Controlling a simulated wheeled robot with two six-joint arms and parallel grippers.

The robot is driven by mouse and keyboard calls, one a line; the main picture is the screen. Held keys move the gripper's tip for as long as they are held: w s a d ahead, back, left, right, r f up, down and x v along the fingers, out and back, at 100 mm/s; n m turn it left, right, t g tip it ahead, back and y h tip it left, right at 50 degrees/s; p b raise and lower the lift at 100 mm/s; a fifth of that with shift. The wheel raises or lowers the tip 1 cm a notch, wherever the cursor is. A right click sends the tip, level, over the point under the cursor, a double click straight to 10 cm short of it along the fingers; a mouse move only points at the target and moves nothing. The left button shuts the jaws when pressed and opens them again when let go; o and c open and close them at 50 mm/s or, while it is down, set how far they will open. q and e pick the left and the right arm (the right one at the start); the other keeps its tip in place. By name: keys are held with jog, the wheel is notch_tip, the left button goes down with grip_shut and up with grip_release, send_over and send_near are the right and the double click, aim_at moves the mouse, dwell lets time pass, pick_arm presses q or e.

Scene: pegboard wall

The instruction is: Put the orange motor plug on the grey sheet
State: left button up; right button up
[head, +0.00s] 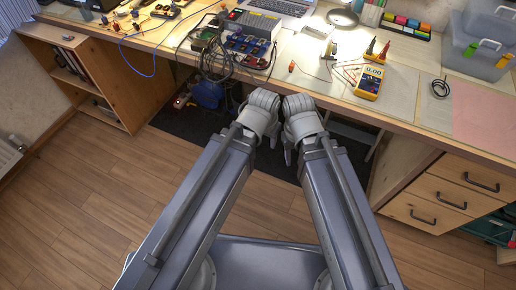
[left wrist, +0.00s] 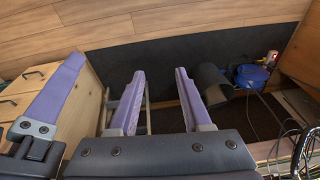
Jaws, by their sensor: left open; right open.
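A small orange piece (head: 292,66), which looks like the orange motor plug, lies near the front edge of the bench in the head view, right of the dark connector block. A pale grey sheet (head: 399,98) lies on the bench to its right, partly under the yellow multimeter. My left gripper (head: 273,138) and right gripper (head: 288,152) hang side by side in front of the bench, below its top. Both are empty. The left wrist view shows my left gripper's open fingers (left wrist: 158,74) over the dark floor mat, with a right finger at far left.
The yellow multimeter (head: 369,82) and its leads lie right of the orange piece. A connector block with cables (head: 243,47) stands left of it. A pink sheet (head: 485,115) lies at the right. The bench front edge (head: 345,105) is just beyond my grippers.

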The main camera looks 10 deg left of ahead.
pick_arm(q)
jog(key=s+g, duration=0.1)
jog(key=s+a+y, duration=0.1)
jog(key=s, duration=0.1)
jog(key=s+a+g, duration=0.1)
jog(key=s, duration=0.1)
jog(key=shift+f+g+y, duration=0.15)
jog(key=shift+g+y, duration=0.15)
